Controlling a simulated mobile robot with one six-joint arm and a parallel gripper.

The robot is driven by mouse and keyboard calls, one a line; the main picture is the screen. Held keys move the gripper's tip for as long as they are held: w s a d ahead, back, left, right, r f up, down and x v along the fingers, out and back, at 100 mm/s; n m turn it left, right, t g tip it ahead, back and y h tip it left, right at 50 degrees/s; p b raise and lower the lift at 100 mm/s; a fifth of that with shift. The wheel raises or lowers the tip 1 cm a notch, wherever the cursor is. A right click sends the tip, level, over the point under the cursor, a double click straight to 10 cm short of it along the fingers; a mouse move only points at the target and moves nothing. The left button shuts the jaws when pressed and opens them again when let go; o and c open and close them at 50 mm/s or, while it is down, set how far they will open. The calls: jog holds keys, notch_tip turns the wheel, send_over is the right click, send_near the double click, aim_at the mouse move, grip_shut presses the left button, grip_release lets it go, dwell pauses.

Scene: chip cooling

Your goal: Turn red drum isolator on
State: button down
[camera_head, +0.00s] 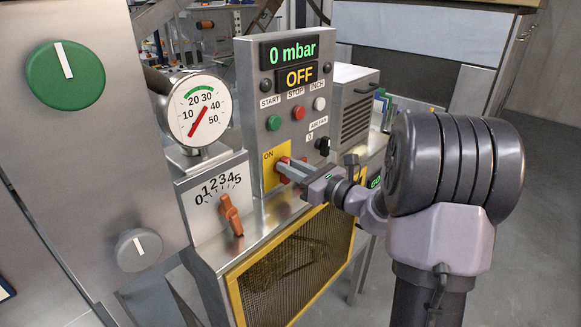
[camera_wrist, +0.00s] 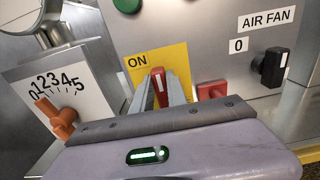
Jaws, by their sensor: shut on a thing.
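The red drum isolator handle (camera_wrist: 158,86) sits on a yellow plate (camera_wrist: 176,58) marked ON at its upper left. In the wrist view the handle stands nearly upright, with a white line along its front. My gripper (camera_wrist: 161,94) is shut on the handle, one finger on each side of it. The fingers and gripper body hide the lower part of the plate. In the head view my gripper (camera_head: 290,170) reaches in from the right to the red handle (camera_head: 283,166), and the yellow plate (camera_head: 275,154) shows around it.
A small red block (camera_wrist: 212,90) is right of the plate, near the black AIR FAN knob (camera_wrist: 271,67). An orange lever (camera_head: 231,214) on a 0 to 5 scale is at left. The panel displays (camera_head: 290,52) read 0 mbar and OFF. A yellow-framed mesh guard (camera_head: 290,265) lies below.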

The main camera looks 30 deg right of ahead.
jog(key=shift+r+m+p, duration=0.1)
jog(key=shift+m+p, duration=0.2)
jog(key=shift+p, duration=0.1)
jog(key=m+p, duration=0.1)
jog(key=p, duration=0.1)
jog(key=m+p, duration=0.2)
jog(key=shift+w+d+r, duration=0.1)
jog(key=shift+d, duration=0.2)
jog(key=m+p, duration=0.1)
jog(key=p, duration=0.1)
jog(key=m+p, duration=0.4)
jog(key=shift+w+d+f+p, duration=0.15)
jog(key=shift+d+f+p, duration=0.1)
jog(key=shift+d+p, duration=0.1)
jog(key=m+p, duration=0.4)
jog(key=shift+d+f+m+p, duration=0.15)
jog(key=shift+f+m+p, duration=0.15)
jog(key=shift+f+m, duration=0.1)
jog(key=shift+d+f+m+p, duration=0.1)
jog(key=shift+f+m+p, duration=0.15)
jog(key=shift+m+p, duration=0.8)
jog(key=shift+f+m+p, duration=0.25)
jog(key=shift+m+p, duration=0.45)
jog(key=shift+m, duration=0.55)
jog(key=c, duration=1.3)
grip_release()
